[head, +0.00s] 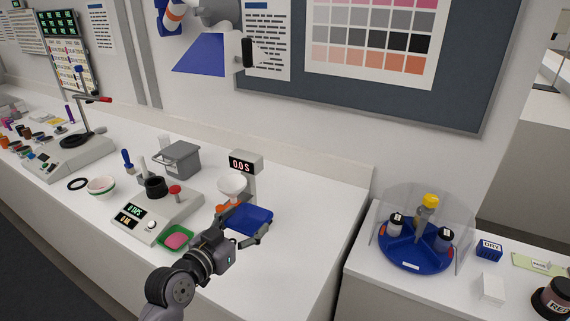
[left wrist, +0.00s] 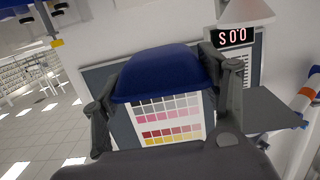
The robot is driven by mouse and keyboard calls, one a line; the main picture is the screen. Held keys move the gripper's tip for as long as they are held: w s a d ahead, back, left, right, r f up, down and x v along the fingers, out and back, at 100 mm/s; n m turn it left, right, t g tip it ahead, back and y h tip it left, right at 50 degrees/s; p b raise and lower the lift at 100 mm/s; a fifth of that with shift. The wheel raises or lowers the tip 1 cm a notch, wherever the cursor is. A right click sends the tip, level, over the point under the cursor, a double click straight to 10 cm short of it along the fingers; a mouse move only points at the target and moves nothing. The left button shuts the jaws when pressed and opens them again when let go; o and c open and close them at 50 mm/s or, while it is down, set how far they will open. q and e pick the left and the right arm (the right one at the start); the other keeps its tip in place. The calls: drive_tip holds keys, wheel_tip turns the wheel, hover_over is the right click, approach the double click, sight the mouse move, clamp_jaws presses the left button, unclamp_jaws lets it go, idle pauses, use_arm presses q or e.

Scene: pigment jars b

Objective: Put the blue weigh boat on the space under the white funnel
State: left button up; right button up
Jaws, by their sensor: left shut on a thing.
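The blue weigh boat (head: 250,219) is a shallow tray, held above the bench just right of and in front of the white funnel (head: 232,187). My left gripper (head: 243,226) is shut on the boat. In the left wrist view the boat (left wrist: 158,70) sits between both fingers of the gripper (left wrist: 157,92). The funnel (left wrist: 247,12) shows at the upper right there, apart from the boat. The funnel hangs on a stand with a display (head: 242,163) reading 0.0 S. The space under the funnel is partly hidden by my gripper and the boat.
A green tray (head: 190,234) with a pink thing in it lies left of my gripper. A balance-like device (head: 155,215) and a grey box (head: 178,160) stand further left. Bench to the right of the boat is clear (head: 315,200). A blue carousel (head: 405,252) with jars stands right.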

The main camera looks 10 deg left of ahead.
use_arm(q)
drive_tip(key=s+f+n+y+b, duration=0.2)
drive_tip(key=s+f, duration=0.1)
drive_tip(key=s, duration=0.7)
drive_tip(key=s+a+f+n+t+y+b, duration=0.1)
drive_tip(key=s+f+n+y+b, duration=0.1)
drive_tip(key=s, duration=0.9)
wheel_tip(320, 180, down, 2)
drive_tip(key=shift+a+f+y+b, duration=0.2)
drive_tip(key=shift+f+y+b, duration=0.05)
drive_tip(key=shift+y+b, duration=0.5)
